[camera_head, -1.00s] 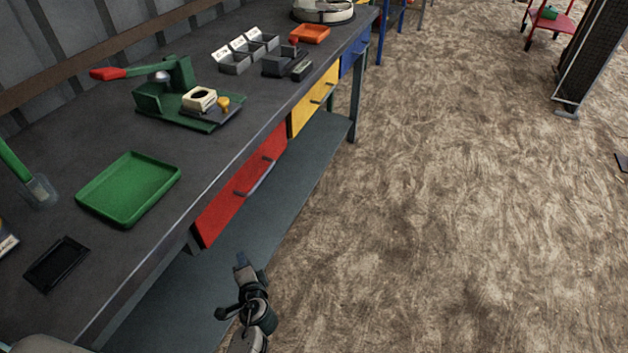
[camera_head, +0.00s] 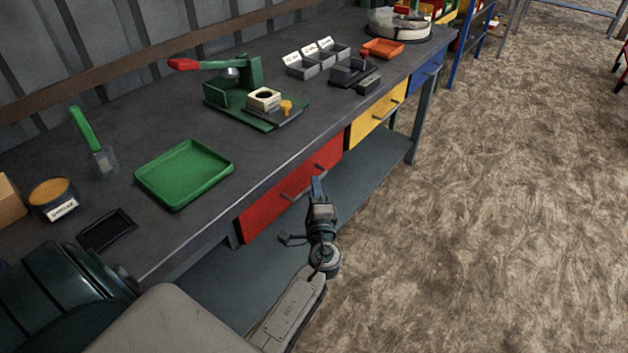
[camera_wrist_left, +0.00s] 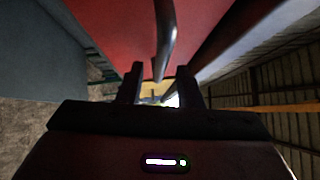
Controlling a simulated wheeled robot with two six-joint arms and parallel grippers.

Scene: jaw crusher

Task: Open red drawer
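The red drawer (camera_head: 262,212) is under the front edge of the workbench, and its front looks flush with the bench. It has dark bar handles (camera_head: 291,196). My left gripper (camera_head: 316,187) is just in front of the drawer, close to a handle. In the left wrist view the red drawer front (camera_wrist_left: 110,28) fills the top, and a dark handle (camera_wrist_left: 167,38) reaches down towards the gap between the fingers of my left gripper (camera_wrist_left: 158,90). The fingers are apart with nothing clamped between them. Whether the handle is between the fingertips is unclear. My right gripper is out of view.
A yellow drawer (camera_head: 377,121) and a blue drawer (camera_head: 426,74) are further along the bench. A green tray (camera_head: 185,174) and a green lever press (camera_head: 255,95) stand on top. A lower shelf (camera_head: 350,185) runs beneath the drawers. The floor at right is open.

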